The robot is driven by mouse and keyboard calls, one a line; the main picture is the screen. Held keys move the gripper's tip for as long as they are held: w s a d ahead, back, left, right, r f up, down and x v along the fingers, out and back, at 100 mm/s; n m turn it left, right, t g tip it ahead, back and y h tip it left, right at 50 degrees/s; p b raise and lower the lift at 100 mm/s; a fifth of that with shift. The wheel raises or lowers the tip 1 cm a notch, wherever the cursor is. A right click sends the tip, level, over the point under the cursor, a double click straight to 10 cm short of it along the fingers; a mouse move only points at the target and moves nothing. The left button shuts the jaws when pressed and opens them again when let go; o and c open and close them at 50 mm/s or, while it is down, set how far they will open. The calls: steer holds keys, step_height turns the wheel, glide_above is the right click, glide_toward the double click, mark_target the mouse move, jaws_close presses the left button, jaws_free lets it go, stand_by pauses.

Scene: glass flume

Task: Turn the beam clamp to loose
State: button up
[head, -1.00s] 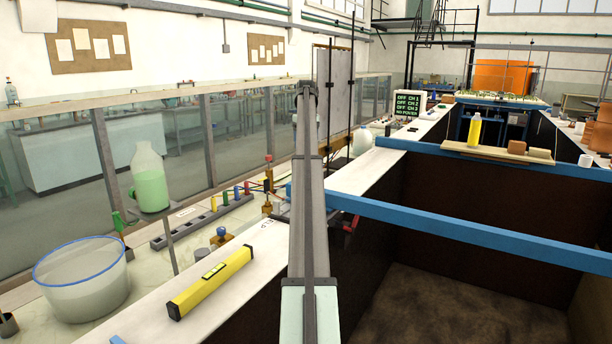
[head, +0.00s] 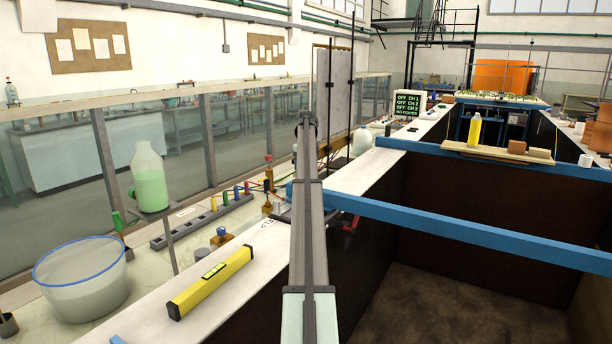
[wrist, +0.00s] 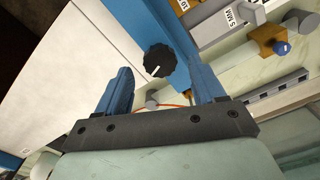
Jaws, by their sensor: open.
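The beam clamp's black ribbed knob (wrist: 158,61) shows in the wrist view, with a white pointer line aimed to the lower left. It overlaps the edge of the blue beam (wrist: 135,20); the beam also crosses the channel in the head view (head: 480,231). My gripper (wrist: 158,70) is open, with its two blue fingers on either side of the knob in the picture. I see no contact, and the remaining depth is hard to judge. In the head view my arm hides the gripper and the knob.
A yellow level (head: 212,282) lies on the white ledge left of my arm. A blue-rimmed bucket (head: 82,280) and a bottle of green liquid (head: 150,180) stand farther left. A brass fitting with a blue knob (wrist: 282,48) is near the beam in the wrist view.

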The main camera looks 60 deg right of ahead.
steer(key=shift+f, duration=1.15)
steer(key=c, duration=1.1)
